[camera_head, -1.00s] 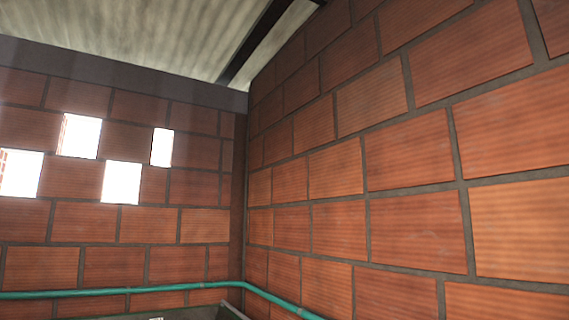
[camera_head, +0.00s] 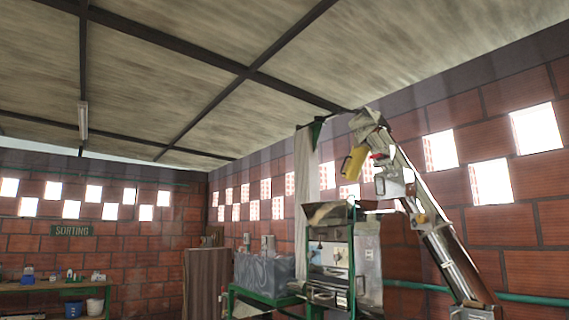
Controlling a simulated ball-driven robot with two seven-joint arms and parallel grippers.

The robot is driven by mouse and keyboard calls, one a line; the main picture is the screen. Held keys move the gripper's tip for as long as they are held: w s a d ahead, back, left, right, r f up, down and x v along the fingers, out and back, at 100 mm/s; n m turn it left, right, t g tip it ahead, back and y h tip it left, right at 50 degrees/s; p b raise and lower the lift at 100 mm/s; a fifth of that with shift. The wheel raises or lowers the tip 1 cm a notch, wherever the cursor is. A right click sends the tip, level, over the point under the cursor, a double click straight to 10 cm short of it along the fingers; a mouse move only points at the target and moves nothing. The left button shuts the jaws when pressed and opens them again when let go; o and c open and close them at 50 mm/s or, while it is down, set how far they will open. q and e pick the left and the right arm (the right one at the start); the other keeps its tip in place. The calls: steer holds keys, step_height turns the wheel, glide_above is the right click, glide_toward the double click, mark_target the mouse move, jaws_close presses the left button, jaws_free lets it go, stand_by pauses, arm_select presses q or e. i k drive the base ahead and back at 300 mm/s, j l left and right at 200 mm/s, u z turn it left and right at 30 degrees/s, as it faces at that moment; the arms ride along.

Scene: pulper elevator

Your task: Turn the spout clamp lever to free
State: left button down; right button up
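An inclined metal elevator (camera_head: 436,238) rises from the lower right to a grey head (camera_head: 368,122) under the roof. A yellow part (camera_head: 354,163) with a dark handle-like edge hangs below that head, over a hopper. A small red part (camera_head: 377,156) shows beside the yellow one. It may be the clamp lever, but it is too small to tell its shape or setting. Neither of my grippers is in view.
A machine (camera_head: 330,258) with an open hopper (camera_head: 329,213) stands left of the elevator. Grey bins (camera_head: 264,270) sit on a green stand. A workbench (camera_head: 40,286) with small items and buckets is at the far left, below a SORTING sign (camera_head: 73,230).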

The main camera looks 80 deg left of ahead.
mark_target(379, 155)
steer(key=u, duration=1.95)
steer(key=i+j+z, duration=0.1)
steer(key=i, duration=0.15)
steer(key=i+j+z, duration=0.1)
steer(key=i, duration=0.2)
